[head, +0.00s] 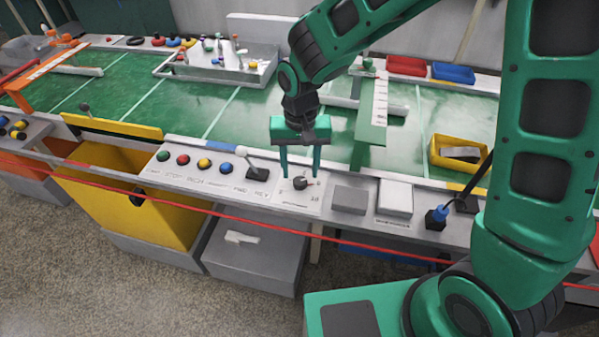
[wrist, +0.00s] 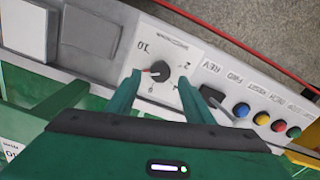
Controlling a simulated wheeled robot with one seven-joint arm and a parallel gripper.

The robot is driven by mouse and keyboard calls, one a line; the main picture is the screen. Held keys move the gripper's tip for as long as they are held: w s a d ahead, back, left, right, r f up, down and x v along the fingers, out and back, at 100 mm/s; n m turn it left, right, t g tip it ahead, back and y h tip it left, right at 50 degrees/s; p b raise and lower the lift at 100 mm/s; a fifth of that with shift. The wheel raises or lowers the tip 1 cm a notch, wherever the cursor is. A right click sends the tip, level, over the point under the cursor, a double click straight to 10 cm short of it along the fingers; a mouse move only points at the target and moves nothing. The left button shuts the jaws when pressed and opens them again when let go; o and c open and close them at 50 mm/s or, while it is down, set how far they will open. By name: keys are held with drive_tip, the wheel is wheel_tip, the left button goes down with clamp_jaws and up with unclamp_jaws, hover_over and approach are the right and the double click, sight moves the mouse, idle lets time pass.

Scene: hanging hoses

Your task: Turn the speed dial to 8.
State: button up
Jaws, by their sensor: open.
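The speed dial is a dark round knob (head: 300,183) on a white plate (head: 285,203) set in the grey control ledge. In the wrist view the knob (wrist: 159,71) has a red pointer mark on its left side, and a "10" is printed near the plate's upper left. My gripper (head: 301,176) points down over the dial plate, open. Its two green fingers (wrist: 163,88) stand on either side of the knob, apart from it in the wrist view. Whether the fingertips reach down to the knob's height I cannot tell.
Left of the dial are a lever (head: 254,168) and several coloured buttons (head: 205,163). Right of it are a grey block (head: 350,199), a white block (head: 395,197) and a blue-topped joystick (head: 439,214). A red hose (head: 250,222) runs along the ledge's front. Green belt (head: 240,110) lies behind.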

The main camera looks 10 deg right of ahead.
sight(300, 179)
wheel_tip(300, 179, up, 8)
drive_tip(key=shift+f, duration=0.15)
drive_tip(key=shift+w, duration=0.1)
idle(0.4)
